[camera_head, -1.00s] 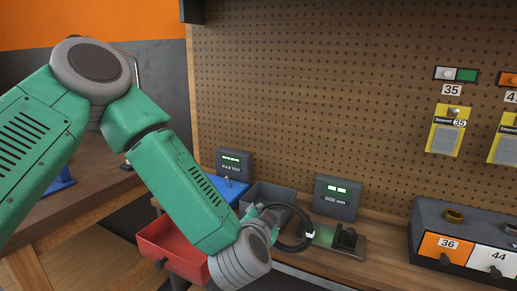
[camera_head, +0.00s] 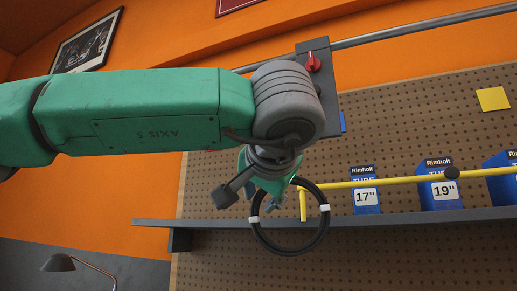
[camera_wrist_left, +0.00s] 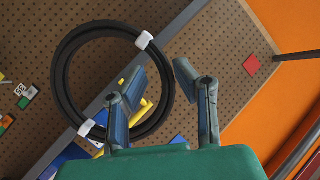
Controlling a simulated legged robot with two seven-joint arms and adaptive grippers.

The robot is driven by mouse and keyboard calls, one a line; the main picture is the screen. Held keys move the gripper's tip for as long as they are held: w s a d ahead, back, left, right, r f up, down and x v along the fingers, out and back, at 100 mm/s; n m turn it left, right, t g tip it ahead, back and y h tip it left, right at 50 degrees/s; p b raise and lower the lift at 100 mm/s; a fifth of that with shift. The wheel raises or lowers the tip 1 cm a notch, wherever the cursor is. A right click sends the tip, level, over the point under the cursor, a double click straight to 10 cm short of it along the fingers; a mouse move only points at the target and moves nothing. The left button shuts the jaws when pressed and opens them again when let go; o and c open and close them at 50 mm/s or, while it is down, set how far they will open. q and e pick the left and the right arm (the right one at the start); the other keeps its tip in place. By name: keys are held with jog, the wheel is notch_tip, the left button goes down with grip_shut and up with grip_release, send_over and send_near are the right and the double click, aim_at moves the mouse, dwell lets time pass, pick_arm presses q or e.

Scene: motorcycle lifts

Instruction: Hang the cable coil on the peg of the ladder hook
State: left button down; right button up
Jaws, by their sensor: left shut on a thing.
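The black cable coil (camera_head: 257,233) with white ties hangs from my left gripper (camera_head: 266,192). In the wrist view the fingers (camera_wrist_left: 160,78) are shut on one side of the coil (camera_wrist_left: 62,80). A yellow bar (camera_head: 385,182), which looks like the ladder hook, runs in from the right. Its bent-down end (camera_head: 303,206) appears within the coil's outline in the head view. The coil looks apart from it, but depth is hard to judge. A dark round knob (camera_head: 452,173) on the bar may be the peg; I cannot tell. My right gripper is out of view.
A grey shelf (camera_head: 400,218) crosses behind the coil, with blue boxes marked 17" (camera_head: 366,188) and 19" (camera_head: 440,190) on it. A pegboard (camera_head: 400,125) stands behind.

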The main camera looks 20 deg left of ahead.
pick_arm(q)
jog(key=s+d+r+m+t+h+p, duration=0.1)
jog(key=s+d+r+m+h+p, duration=0.15)
jog(key=s+d+r, duration=0.7)
jog(key=a+r+b, duration=0.1)
jog(key=a+r, duration=0.1)
jog(key=a, duration=0.4)
jog(key=w+d+f, duration=0.1)
jog(key=w+d, duration=0.1)
jog(key=w, duration=0.8)
jog(key=shift+d, duration=0.35)
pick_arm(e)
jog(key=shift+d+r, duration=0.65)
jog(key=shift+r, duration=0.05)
